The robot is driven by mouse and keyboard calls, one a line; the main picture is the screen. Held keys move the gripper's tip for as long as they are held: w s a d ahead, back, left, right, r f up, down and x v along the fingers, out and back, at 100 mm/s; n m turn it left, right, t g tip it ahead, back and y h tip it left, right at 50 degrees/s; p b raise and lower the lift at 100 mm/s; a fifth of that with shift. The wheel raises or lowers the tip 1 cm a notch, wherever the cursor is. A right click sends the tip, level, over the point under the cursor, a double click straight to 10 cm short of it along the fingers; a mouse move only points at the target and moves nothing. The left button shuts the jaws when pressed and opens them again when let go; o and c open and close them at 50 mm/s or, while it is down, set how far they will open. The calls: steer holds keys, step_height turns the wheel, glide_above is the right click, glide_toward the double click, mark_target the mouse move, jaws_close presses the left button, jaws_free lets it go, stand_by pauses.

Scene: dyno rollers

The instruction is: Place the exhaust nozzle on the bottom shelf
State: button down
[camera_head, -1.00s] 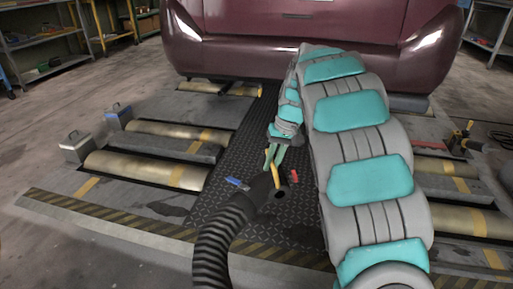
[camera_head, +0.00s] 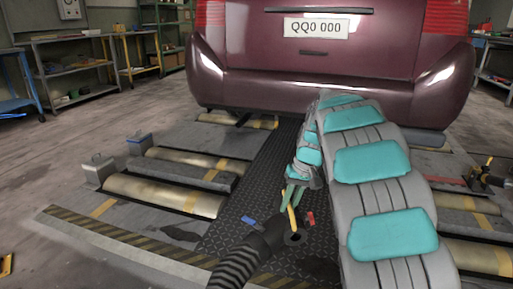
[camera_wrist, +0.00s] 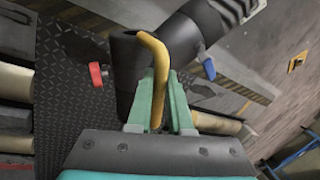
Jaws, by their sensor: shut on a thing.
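The exhaust nozzle (camera_head: 262,238) is a black piece on a ribbed black hose, low in the middle of the head view. A blue lever and a red lever show at its sides. In the wrist view the nozzle (camera_wrist: 127,75) shows its dark round body and a bent yellow handle. My gripper (camera_head: 292,195) has green fingers, shut on the yellow handle; the fingers also show in the wrist view (camera_wrist: 163,105). The nozzle hangs over the dark tread plate; its height is hard to tell. A grey shelf unit (camera_head: 75,62) with a low bottom shelf (camera_head: 88,97) stands at the left back.
A dark red car (camera_head: 320,70) stands behind the rollers. Metal rollers (camera_head: 165,193) and small grey and blue boxes lie left of the tread plate. Another shelf unit (camera_head: 495,60) stands at the far right. Open concrete floor lies at the left.

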mark_target(289, 210)
step_height(289, 210, up, 2)
steer(key=p, duration=0.5)
steer(key=shift+s+a, duration=0.1)
steer(key=shift+s, duration=0.05)
steer(key=p, duration=0.3)
steer(key=shift+s+r, duration=0.25)
steer(key=shift+s, duration=0.05)
steer(key=s+p, duration=0.1)
steer(key=p, duration=0.4)
steer(key=shift+s+r+p, duration=0.2)
steer(key=shift+p, duration=0.1)
steer(key=shift+s+f+p, duration=0.15)
steer(key=shift+p, duration=0.2)
steer(key=shift+f, duration=0.1)
